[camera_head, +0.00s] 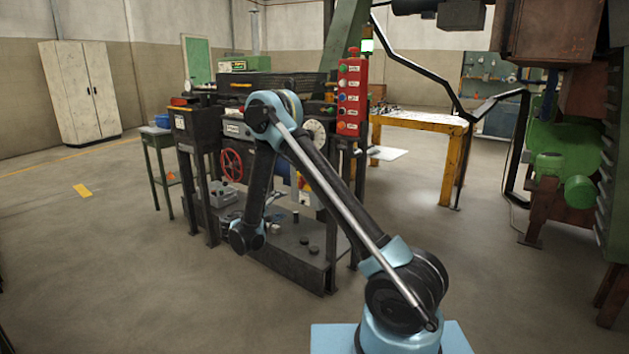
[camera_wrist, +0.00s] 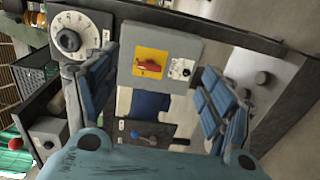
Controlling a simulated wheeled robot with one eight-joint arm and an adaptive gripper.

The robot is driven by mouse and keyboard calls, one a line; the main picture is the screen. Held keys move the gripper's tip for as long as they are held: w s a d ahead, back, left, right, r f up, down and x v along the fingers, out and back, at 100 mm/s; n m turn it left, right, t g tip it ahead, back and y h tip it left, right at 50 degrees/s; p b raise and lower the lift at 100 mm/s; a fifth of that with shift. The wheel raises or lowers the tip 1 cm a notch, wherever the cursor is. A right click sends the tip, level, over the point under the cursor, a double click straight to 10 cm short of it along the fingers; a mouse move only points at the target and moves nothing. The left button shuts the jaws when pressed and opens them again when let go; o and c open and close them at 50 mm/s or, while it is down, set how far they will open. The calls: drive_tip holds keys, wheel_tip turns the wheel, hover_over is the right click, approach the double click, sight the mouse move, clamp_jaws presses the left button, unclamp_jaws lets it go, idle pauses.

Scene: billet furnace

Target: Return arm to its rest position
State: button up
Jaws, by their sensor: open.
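My arm (camera_head: 325,190) rises from its light-blue base at the bottom of the head view, bends at a high elbow, and drops towards the front of the furnace machine (camera_head: 200,125). My gripper (camera_wrist: 158,70) shows in the wrist view with its two blue fingers spread apart and nothing between them. Beyond the fingers is a grey switch box (camera_wrist: 190,48) with a red rotary switch on a yellow plate. I cannot tell the distance to it. In the head view my gripper's fingers cannot be made out.
A red button panel (camera_head: 350,97) hangs to the right of my elbow. A red handwheel (camera_head: 232,164) is left of my forearm. A white dial shows in the wrist view (camera_wrist: 68,40). A yellow workbench (camera_head: 425,121) stands behind. Open floor lies at the left.

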drive_tip(key=s+d+r+m+g+y, duration=0.15)
drive_tip(key=d+r, duration=0.25)
drive_tip(key=d, duration=0.4)
drive_tip(key=s+d+r+m+g, duration=0.1)
drive_tip(key=s+d+r+g, duration=0.2)
drive_tip(key=d, duration=0.4)
drive_tip(key=s+d+r+m+g, duration=0.1)
drive_tip(key=d+r+g, duration=0.1)
drive_tip(key=d+r, duration=0.45)
drive_tip(key=s+d+m+g+y, duration=0.2)
drive_tip(key=s+d+g+y, duration=0.1)
drive_tip(key=s+d, duration=0.95)
drive_tip(key=s+f+m+g+y, duration=0.1)
drive_tip(key=s+f+m+y, duration=0.1)
drive_tip(key=s, duration=1)
drive_tip(key=s+f+m+g+y, duration=0.1)
drive_tip(key=s+f+y, duration=0.3)
drive_tip(key=s, duration=0.9)
drive_tip(key=shift+s+a+f+m, duration=0.15)
drive_tip(key=shift+s+f+m, duration=0.1)
drive_tip(key=shift+f+m, duration=0.5)
drive_tip(key=shift+y, duration=0.25)
